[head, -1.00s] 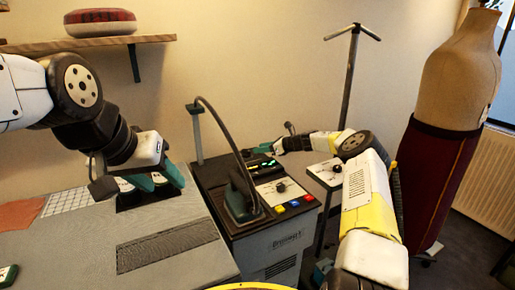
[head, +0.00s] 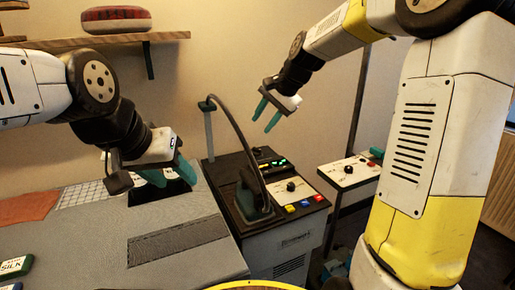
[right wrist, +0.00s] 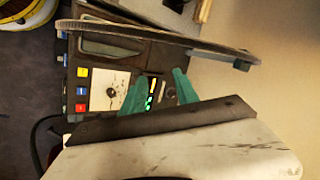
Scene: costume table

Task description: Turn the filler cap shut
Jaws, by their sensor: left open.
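The steam station (head: 260,232) stands in the middle of the head view, with an iron (head: 252,200) on its top. A small dark round shape (right wrist: 168,92), perhaps the filler cap, shows behind the lit display in the right wrist view; I cannot tell how far it is turned. My right gripper (head: 262,125) is open and empty in the air above the back of the station; its two green fingers also show in the right wrist view (right wrist: 158,75), apart. My left gripper (head: 178,184) is open and empty low over the back of the grey board.
The iron's hose (head: 240,135) arches from a post (head: 209,135) at the station's back left. A black knob (head: 291,186) and coloured buttons are on the station's front right. A white control box (head: 348,172) is on a stand to the right. A shelf (head: 110,42) hangs above left.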

